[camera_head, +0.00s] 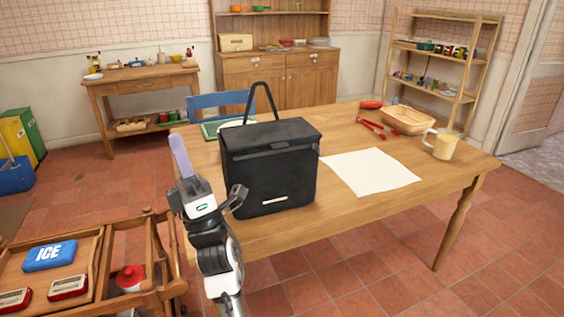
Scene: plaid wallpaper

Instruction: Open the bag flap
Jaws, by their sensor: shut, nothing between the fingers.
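A black box-shaped bag (270,175) stands upright on the wooden table (345,215), near its left end. Its flap (272,134) lies shut over the top, and a black carrying strap (262,90) loops up above it. A pale label is on the bag's lower front. My gripper (176,143) is shut and empty, pointing upward at the left of the bag, with its pale lavender fingers raised to about flap height in the picture. A dark part of my wrist overlaps the bag's lower left edge; I cannot tell whether it touches.
A white sheet (370,172), red-handled tool (378,128), basket (408,120) and cream mug (443,145) are on the table to the right. A green tray (212,130) is behind the bag. A wooden cart (95,275) with a blue ICE pack (49,255) stands at lower left.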

